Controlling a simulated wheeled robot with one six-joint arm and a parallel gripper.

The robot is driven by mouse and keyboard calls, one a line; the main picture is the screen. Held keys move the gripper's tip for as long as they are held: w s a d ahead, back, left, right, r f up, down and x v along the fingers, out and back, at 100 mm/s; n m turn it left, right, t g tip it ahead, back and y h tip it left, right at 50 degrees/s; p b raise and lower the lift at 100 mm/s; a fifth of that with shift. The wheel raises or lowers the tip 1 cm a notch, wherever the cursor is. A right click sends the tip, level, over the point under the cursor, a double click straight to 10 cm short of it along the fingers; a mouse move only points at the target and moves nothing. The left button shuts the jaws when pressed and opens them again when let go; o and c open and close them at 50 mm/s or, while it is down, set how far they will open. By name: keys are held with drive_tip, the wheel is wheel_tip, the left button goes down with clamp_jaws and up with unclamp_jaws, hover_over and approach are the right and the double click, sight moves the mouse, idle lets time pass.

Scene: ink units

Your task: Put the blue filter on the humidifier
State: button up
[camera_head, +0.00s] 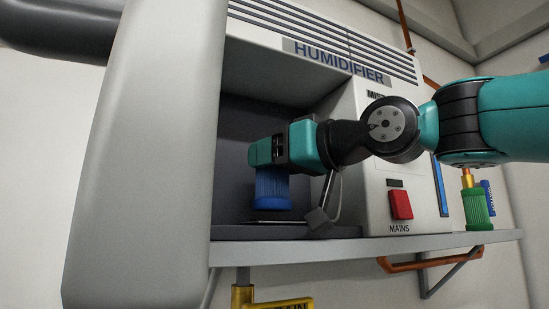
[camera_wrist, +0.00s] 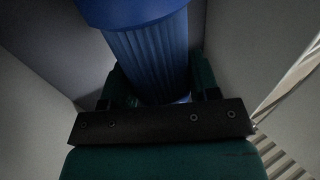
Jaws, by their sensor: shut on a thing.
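The humidifier (camera_head: 375,75) is a pale cabinet with a dark open bay at its left. My gripper (camera_head: 270,165) reaches into the bay and is shut on the blue filter (camera_head: 272,188), a ribbed blue cylinder. The filter hangs upright below the gripper, over a flat plate on the bay floor; whether it touches the plate is unclear. In the wrist view the blue filter (camera_wrist: 150,55) stands between the dark teal fingers (camera_wrist: 155,88). The gripper's body hides part of the filter's upper end in the head view.
A red MAINS switch (camera_head: 400,205) is on the humidifier's front. A green ribbed filter (camera_head: 476,209) stands on the shelf (camera_head: 370,246) at the right, with a blue item behind it. A grey latch (camera_head: 320,218) is close right of the blue filter. A large pale panel (camera_head: 140,160) stands at the left.

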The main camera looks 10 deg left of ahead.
drive_tip(key=shift+f+b, duration=0.35)
drive_tip(key=shift+f, duration=0.1)
drive_tip(key=o, duration=1.3)
drive_tip(key=shift+c, duration=0.2)
drive_tip(key=shift+r+p, duration=0.5)
drive_tip(key=shift+p, duration=0.15)
drive_tip(key=b+v, duration=0.7)
drive_tip(key=v, duration=0.5)
drive_tip(key=shift+r, duration=0.1)
